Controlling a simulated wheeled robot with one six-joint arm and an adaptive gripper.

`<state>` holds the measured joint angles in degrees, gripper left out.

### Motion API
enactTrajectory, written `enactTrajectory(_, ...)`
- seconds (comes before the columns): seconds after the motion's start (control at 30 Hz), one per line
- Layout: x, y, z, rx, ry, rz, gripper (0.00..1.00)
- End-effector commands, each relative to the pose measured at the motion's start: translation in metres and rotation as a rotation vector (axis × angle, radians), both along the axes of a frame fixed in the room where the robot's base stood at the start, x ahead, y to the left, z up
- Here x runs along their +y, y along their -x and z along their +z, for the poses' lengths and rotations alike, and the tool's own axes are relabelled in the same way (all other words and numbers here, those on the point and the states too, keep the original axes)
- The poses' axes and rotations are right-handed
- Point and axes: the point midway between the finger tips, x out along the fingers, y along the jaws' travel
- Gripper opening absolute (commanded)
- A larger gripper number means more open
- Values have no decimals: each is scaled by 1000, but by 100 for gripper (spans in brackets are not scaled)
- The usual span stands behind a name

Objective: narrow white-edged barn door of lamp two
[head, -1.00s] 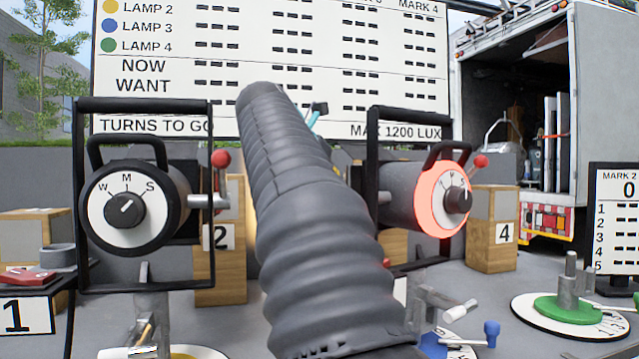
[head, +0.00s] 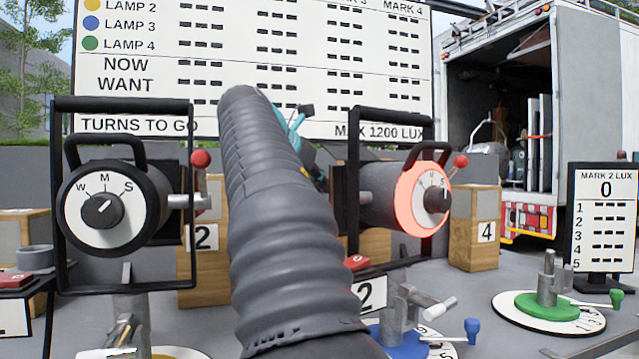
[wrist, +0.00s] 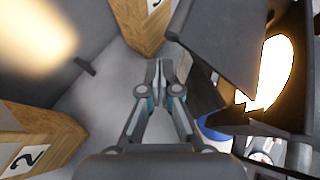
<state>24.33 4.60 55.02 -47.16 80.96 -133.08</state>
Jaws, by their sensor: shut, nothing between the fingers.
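The left lamp (head: 105,208) stands above a yellow disc, and the board pairs yellow with lamp 2. It shows its dial side to me, inside a black yoke. I cannot make out a white-edged barn door in either view. In the wrist view, dark flat panels (wrist: 215,40) stand at the right by a glowing lamp face (wrist: 268,72), above a blue disc. My gripper (wrist: 163,68) is shut and empty, left of these panels and apart from them. In the head view my arm hides most of the gripper; some teal parts show at its right.
A second lamp (head: 400,195) with a red-lit ring stands right of my arm. Wooden crates (head: 475,228) stand behind, and one (wrist: 40,140) is at the wrist view's lower left. A green-topped dial (head: 548,308) and a lux screen (head: 603,210) are at the right.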

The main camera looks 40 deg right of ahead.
Motion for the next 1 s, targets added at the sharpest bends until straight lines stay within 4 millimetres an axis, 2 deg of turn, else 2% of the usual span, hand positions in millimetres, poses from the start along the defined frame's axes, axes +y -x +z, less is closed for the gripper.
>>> enactTrajectory(0.67,11,13,1,0,0,1,0)
enactTrajectory(0.83,26,14,10,-1,1,3,0)
enactTrajectory(1.0,54,18,26,-2,2,6,0)
